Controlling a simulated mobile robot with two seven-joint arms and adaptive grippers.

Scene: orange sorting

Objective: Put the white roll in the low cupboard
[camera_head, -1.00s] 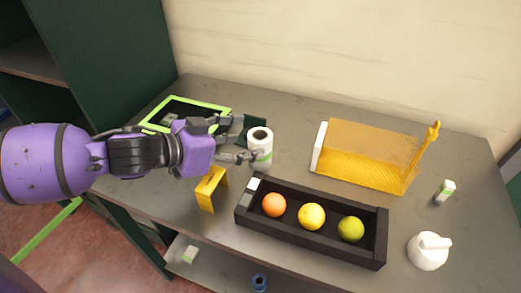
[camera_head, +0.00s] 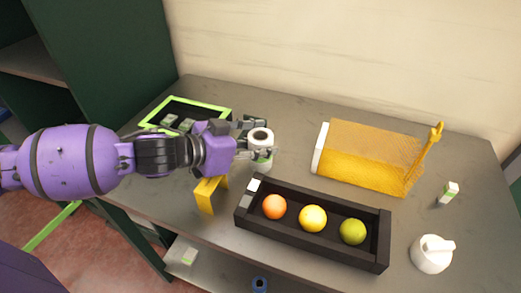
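The white roll (camera_head: 261,135) stands upright on the grey table, behind the black tray, its open top facing up. My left gripper (camera_head: 257,138) reaches in from the left with its fingers around the roll, one behind it and one across its front. Whether the fingers press on it I cannot tell. A dark green cabinet (camera_head: 120,50) with an open shelf stands at the left. An open shelf (camera_head: 215,275) also shows under the table. I cannot tell which is the low cupboard. My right gripper is not in view.
The black tray (camera_head: 317,248) holds an orange, a yellow and a green ball. A yellow bracket (camera_head: 207,195) stands under my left wrist. A green-rimmed tray (camera_head: 205,103) lies behind my gripper. A yellow mesh holder (camera_head: 370,160) and a white knobbed object (camera_head: 431,254) stand at right.

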